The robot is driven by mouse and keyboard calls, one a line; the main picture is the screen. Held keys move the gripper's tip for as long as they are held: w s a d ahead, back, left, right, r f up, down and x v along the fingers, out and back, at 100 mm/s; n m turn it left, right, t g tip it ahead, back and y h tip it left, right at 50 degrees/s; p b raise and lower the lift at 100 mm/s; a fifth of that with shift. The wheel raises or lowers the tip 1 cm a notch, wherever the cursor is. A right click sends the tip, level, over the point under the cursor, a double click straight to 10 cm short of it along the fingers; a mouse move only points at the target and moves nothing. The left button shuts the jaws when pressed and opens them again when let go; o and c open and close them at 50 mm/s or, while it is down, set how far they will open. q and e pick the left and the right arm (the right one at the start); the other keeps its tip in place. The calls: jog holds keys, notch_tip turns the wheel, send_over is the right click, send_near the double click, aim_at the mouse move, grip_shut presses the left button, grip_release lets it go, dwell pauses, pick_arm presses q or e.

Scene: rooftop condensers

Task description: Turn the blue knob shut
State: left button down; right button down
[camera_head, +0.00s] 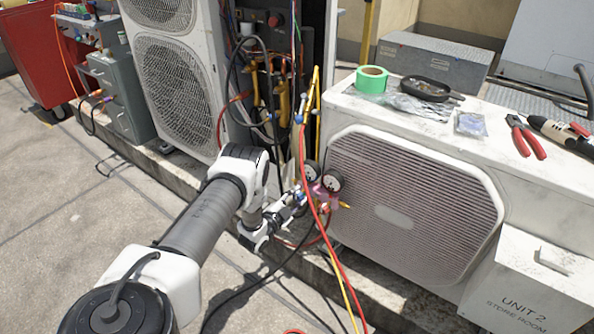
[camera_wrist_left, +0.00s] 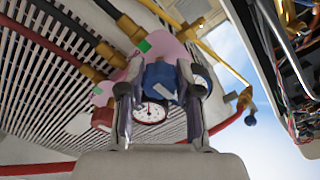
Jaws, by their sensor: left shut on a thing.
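The blue knob (camera_wrist_left: 160,82) sits on a pink gauge manifold (camera_wrist_left: 168,48), between the fingers of my left gripper (camera_wrist_left: 161,90) in the left wrist view. The gripper is shut on this knob. A white-faced gauge (camera_wrist_left: 151,112) shows just behind and below the knob. The knob's turn position cannot be told. My right gripper is in neither view.
Red, yellow and black hoses hang around the manifold; the red hose (camera_head: 312,190) passes close in front. The grille of the white condenser (camera_head: 400,220) is right behind. A tall open unit (camera_head: 178,75) stands left. Pliers (camera_head: 524,136) and green tape (camera_head: 371,79) lie on top.

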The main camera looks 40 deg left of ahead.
pick_arm(q)
jog(key=c, duration=0.8)
grip_release()
jog(key=shift+s, duration=0.1)
jog(key=s, duration=0.4)
jog(key=s+d, duration=0.1)
jog(key=s, duration=0.6)
jog(key=shift+s+d, duration=0.15)
jog(key=shift+s, duration=0.2)
